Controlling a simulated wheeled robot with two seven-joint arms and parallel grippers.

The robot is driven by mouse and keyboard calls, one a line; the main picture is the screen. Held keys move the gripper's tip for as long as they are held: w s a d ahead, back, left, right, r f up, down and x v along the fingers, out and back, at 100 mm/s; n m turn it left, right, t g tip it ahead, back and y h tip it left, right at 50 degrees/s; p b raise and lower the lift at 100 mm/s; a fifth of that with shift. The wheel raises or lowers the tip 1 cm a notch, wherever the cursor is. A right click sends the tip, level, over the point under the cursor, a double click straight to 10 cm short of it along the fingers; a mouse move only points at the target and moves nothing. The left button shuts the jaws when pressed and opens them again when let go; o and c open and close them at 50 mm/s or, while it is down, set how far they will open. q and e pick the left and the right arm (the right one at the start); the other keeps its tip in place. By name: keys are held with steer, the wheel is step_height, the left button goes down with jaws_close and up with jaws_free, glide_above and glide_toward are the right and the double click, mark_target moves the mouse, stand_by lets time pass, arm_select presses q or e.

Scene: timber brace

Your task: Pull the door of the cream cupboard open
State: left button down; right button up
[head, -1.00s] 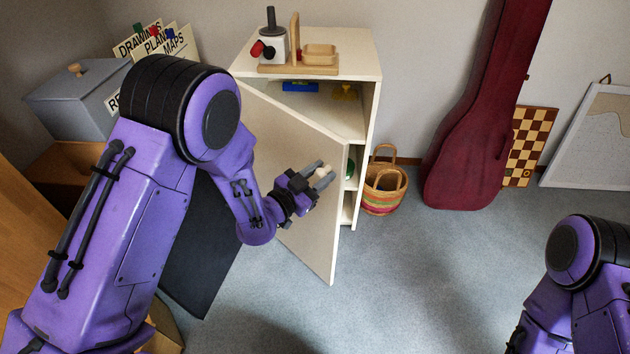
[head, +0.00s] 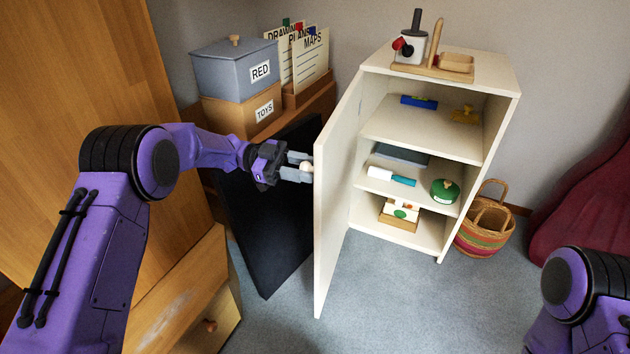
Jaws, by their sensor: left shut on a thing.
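The cream cupboard (head: 510,75) stands at the back right of centre, its shelves in plain view. Its door (head: 332,200) is hinged on the left and stands wide open, seen almost edge-on. My left gripper (head: 303,168) is shut on the round pale knob (head: 306,166) on the door's outer face. My right arm (head: 580,290) shows at the lower right, but its gripper is out of the picture.
A dark panel (head: 265,215) leans behind the door on the left. A wooden drawer unit (head: 180,300) stands at the lower left. A striped basket (head: 484,228) sits right of the cupboard. The shelves hold a green round tin (head: 445,190) and other small things. Carpet in front is clear.

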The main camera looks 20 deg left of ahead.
arm_select(q)
steer(key=shift+w+a+g, duration=0.1)
steer(key=shift+a+g, duration=0.2)
steer(key=shift+a, duration=0.75)
steer(key=c, duration=0.8)
jaws_free()
steer(key=shift+w+a, duration=0.15)
steer(key=shift+a, duration=1.75)
steer(key=shift+w+a, duration=0.15)
steer(key=shift+a, duration=1.7)
